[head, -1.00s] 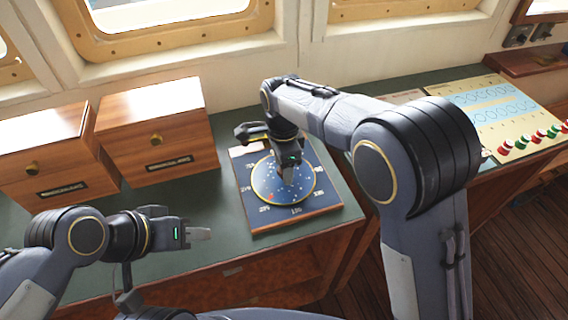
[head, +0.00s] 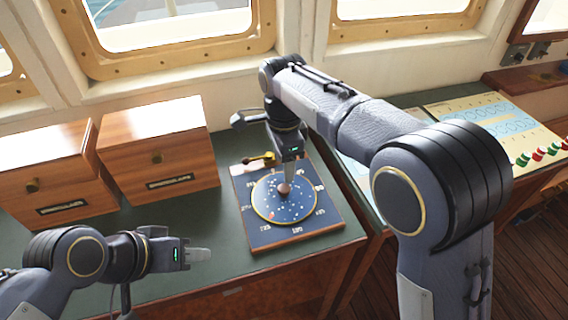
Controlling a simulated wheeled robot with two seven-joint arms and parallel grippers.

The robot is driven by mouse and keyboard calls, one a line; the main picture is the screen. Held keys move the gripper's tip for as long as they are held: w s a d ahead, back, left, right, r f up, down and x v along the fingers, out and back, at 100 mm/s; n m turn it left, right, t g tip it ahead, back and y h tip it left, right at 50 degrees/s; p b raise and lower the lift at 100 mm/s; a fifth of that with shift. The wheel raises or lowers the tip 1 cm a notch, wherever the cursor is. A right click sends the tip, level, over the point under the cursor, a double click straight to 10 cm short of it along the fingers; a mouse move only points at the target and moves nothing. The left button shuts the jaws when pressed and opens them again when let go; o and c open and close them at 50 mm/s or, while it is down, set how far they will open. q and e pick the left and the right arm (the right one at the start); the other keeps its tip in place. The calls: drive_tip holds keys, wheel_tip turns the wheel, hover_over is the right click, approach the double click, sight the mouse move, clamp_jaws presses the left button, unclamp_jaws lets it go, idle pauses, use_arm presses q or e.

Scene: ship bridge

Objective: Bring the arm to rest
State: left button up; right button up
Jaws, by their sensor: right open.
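My right gripper (head: 287,180) points down above the blue dial board (head: 290,238), its fingertips close to the small brown knob (head: 284,190) at the dial's centre. Whether the fingertips touch the knob I cannot tell. The right gripper is open.
Two wooden drawer boxes (head: 158,160) stand on the counter at the left. A button panel (head: 500,125) lies at the right. Windows line the back wall.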

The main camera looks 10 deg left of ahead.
drive_tip(key=s+d+r+n+y, duration=0.1)
drive_tip(key=s+d+r+n, duration=0.15)
drive_tip(key=d, duration=0.45)
drive_tip(key=s+d+r+n+t+y, duration=0.1)
drive_tip(key=s+d+y, duration=0.15)
drive_tip(key=d, duration=0.45)
drive_tip(key=s+d+r+n+y, duration=0.1)
drive_tip(key=s+d+n, duration=0.1)
drive_tip(key=s+d, duration=0.35)
drive_tip(key=s+d+f+n+t, duration=0.2)
drive_tip(key=s+d, duration=0.2)
drive_tip(key=s, duration=0.2)
drive_tip(key=s+d+f+n+t, duration=0.2)
drive_tip(key=s+d+f+n, duration=0.1)
drive_tip(key=s, duration=0.4)
drive_tip(key=shift+s+d+f+n+t+h, duration=0.15)
drive_tip(key=shift+d+f+n+t+h, duration=0.1)
drive_tip(key=shift+d+n+t+h, duration=0.15)
